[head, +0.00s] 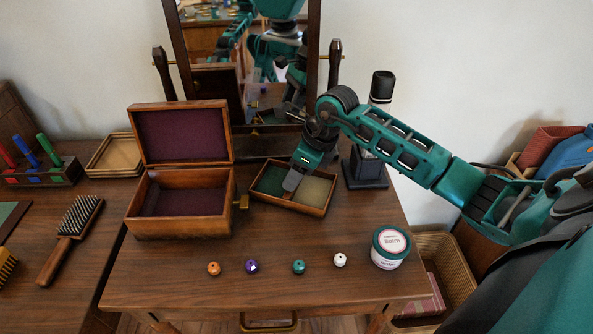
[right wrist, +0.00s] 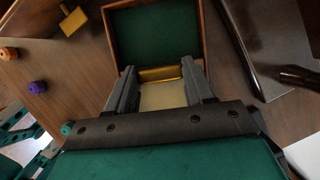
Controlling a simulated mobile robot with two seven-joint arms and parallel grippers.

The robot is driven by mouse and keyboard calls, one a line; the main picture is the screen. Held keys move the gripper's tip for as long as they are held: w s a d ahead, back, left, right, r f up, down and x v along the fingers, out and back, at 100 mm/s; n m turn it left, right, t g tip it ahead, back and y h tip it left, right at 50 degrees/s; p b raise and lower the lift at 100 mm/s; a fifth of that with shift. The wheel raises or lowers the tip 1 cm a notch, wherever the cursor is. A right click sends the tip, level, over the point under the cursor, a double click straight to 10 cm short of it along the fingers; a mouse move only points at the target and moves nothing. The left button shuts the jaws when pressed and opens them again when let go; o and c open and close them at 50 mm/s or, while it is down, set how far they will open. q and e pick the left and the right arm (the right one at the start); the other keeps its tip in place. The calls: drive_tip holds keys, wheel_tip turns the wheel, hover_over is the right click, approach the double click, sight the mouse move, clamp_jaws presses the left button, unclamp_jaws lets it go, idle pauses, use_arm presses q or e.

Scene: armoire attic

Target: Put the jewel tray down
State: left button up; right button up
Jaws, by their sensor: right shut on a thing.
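The jewel tray (head: 287,205) is a shallow wooden tray with a green compartment and a pale yellow one. It is at the middle back of the dressing table, just right of the jewel box (head: 182,215). My right gripper (head: 291,186) reaches down into it from above and is shut on its middle divider. In the right wrist view the green-lined tray (right wrist: 157,36) lies ahead, with the fingers (right wrist: 163,88) around the gold-edged divider. I cannot tell whether its underside touches the tabletop. The box stands open with a purple lining. My left gripper is not in view.
Orange (head: 213,268), purple (head: 251,266), teal (head: 298,267) and white (head: 340,260) beads line the front of the table. A balm jar (head: 391,247) stands front right. A mirror (head: 250,75) and a dark stand (head: 365,170) are behind. A brush (head: 72,235) lies left.

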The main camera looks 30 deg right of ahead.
drive_tip(key=shift+f, duration=0.2)
drive_tip(key=o, duration=1.1)
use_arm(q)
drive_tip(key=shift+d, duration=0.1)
use_arm(e)
drive_tip(key=shift+o, duration=0.2)
drive_tip(key=shift+r, duration=0.1)
drive_tip(key=shift+r, duration=0.15)
drive_tip(key=shift+s+d+r, duration=0.1)
drive_tip(key=shift+r, duration=0.25)
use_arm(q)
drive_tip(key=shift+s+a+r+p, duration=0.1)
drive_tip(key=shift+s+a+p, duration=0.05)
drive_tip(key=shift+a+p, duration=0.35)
use_arm(e)
drive_tip(key=v, duration=1.1)
drive_tip(key=shift+r, duration=0.15)
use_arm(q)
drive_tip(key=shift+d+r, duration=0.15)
